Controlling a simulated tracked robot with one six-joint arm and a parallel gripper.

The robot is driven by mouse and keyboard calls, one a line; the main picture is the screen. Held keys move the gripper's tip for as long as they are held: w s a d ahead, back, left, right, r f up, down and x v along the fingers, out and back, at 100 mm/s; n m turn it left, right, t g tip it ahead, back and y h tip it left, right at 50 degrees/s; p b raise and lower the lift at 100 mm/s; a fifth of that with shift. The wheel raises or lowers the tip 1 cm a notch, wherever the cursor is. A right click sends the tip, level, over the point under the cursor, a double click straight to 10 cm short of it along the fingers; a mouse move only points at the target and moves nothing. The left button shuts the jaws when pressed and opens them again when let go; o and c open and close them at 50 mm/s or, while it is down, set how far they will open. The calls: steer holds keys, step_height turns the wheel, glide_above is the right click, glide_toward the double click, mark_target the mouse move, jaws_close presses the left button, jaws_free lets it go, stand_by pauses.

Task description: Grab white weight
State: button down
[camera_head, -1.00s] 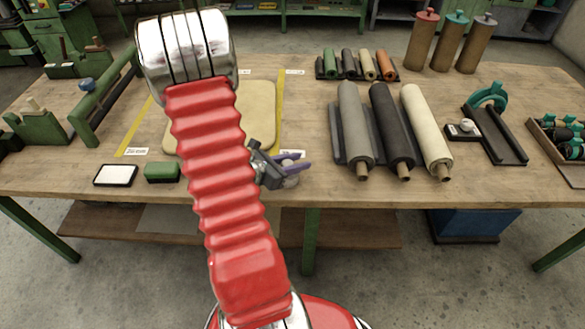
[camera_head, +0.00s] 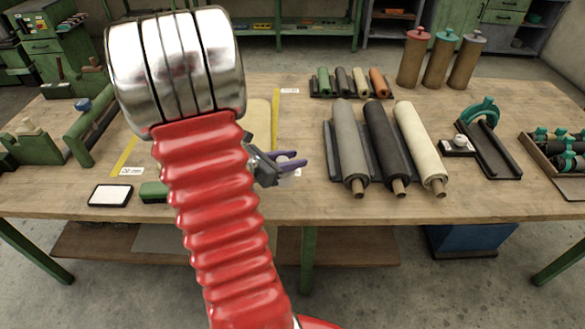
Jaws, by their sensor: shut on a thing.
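My gripper (camera_head: 291,159) has purple fingers and is in the middle of the view, left of the grey roll and above the table's front part. It is shut on the white weight (camera_head: 289,174), a small pale piece that shows just below the fingers. Most of the weight is hidden by the fingers, so its full shape cannot be told. My red arm covers the area left of the gripper.
Grey (camera_head: 349,148), black (camera_head: 387,143) and cream (camera_head: 420,148) rolls lie right of the gripper. A white-topped piece (camera_head: 459,144) sits beside a dark trough (camera_head: 489,153). A tan mat (camera_head: 258,120) is partly behind my arm. Bare wood lies in front of the rolls.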

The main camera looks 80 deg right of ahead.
steer(key=shift+r, duration=0.65)
steer(key=shift+w, duration=0.1)
